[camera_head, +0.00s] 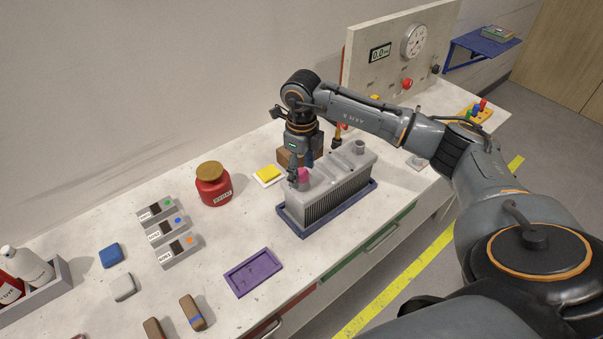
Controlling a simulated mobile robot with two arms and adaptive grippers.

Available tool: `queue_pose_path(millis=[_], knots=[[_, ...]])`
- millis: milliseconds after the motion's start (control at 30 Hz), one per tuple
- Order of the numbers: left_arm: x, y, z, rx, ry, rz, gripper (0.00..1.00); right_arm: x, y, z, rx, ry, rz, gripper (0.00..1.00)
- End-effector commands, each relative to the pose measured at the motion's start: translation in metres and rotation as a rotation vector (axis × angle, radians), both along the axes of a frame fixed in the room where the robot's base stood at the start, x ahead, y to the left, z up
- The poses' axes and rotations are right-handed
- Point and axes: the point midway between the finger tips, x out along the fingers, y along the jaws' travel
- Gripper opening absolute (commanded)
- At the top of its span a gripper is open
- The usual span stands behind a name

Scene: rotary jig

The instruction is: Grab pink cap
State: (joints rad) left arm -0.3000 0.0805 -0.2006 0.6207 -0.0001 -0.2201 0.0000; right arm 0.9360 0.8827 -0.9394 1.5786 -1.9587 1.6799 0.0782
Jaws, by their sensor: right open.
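The pink cap (303,175) sits on top of the left end of the grey ribbed block (338,188). The block stands in a dark blue tray (301,233) on the bench. My right gripper (298,179) points down at the cap, with its fingers right by it and partly in front of it. The right gripper is open. Whether a finger touches the cap cannot be made out. My left gripper is not in view.
A red jar (213,188) with a brown lid stands left of the block. A yellow pad (268,173) lies between them. An empty purple tray (254,273) lies in front. A gauge panel (365,62) stands behind. Bench space left of the purple tray is partly clear.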

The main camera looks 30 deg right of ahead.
Motion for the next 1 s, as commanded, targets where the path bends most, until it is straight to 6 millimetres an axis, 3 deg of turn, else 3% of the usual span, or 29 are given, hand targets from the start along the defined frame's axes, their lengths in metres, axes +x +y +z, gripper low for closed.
queue_pose_path(millis=[100,300,733,1000], knots=[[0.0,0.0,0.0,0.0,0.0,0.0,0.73,0.0,0.0,0.0,0.0,-0.001,0.0,0.58],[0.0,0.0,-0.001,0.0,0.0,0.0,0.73,0.0,0.0,0.0,0.0,-0.001,0.001,0.21],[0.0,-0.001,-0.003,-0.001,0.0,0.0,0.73,0.001,0.0,0.002,0.0,-0.003,0.001,0.2],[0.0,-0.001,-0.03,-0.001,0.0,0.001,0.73,0.002,0.001,0.028,0.002,-0.008,0.001,0.2]])
